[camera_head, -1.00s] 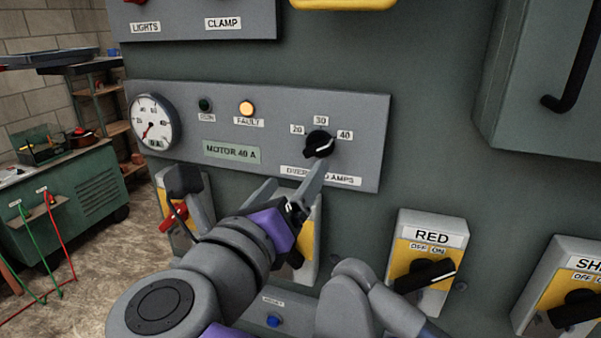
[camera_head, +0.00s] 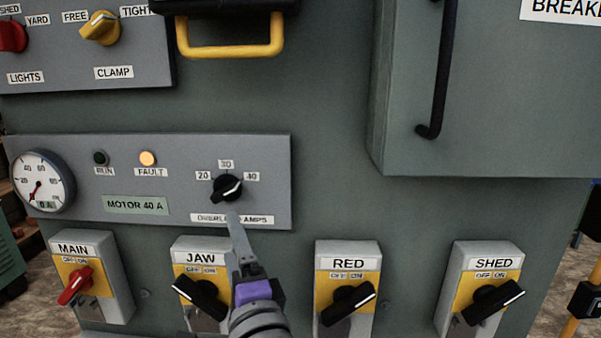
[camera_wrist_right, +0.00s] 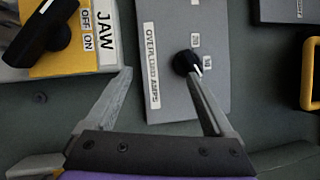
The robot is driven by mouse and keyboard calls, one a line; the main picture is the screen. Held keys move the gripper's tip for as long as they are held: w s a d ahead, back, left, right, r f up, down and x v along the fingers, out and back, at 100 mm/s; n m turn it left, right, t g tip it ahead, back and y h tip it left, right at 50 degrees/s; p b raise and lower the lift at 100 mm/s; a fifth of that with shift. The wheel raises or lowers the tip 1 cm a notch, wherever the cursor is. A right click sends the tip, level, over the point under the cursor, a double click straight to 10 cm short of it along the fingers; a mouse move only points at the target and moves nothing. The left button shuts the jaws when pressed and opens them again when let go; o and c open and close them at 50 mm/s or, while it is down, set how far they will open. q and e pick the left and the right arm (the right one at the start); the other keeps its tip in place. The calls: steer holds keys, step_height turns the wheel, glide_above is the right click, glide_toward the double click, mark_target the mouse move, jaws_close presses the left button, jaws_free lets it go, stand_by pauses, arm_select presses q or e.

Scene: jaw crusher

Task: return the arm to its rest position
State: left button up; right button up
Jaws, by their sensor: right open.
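My right gripper (camera_head: 238,235) is seen nearly edge-on in the head view, just below the black overload dial (camera_head: 227,188) on the grey motor panel (camera_head: 270,155). In the right wrist view the gripper (camera_wrist_right: 160,78) has its two fingers spread, with nothing between them but panel behind. The dial (camera_wrist_right: 187,63) shows beside the tip of the right-hand finger; I cannot tell whether they touch. The dial's white mark points toward 40. My left gripper is not in view.
Below the panel are the MAIN switch (camera_head: 75,284), JAW switch (camera_head: 201,297), RED switch (camera_head: 347,303) and SHED switch (camera_head: 493,301). A yellow handle (camera_head: 232,49) sticks out above. The breaker box (camera_head: 500,110) stands out at the right. The amber FAULT lamp (camera_head: 147,158) is lit.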

steer(key=s+d+f+n+g+h, duration=0.1)
steer(key=d+f+n+g, duration=0.2)
steer(key=d+f+n, duration=0.55)
steer(key=s+d+f+n+g+h, duration=0.1)
steer(key=s+d+f+n+g, duration=0.2)
steer(key=f, duration=1.1)
steer(key=s+d+f+n+g+h, duration=0.1)
steer(key=s+d+f+g+h, duration=0.2)
steer(key=s+d+f, duration=0.2)
steer(key=s+d+f+n+g+h, duration=0.2)
steer(key=s+d+f+g, duration=0.1)
steer(key=d+f, duration=0.8)
steer(key=shift+s+d+f+h, duration=0.3)
steer(key=shift+s+f+h, duration=0.1)
steer(key=shift+s, duration=0.5)
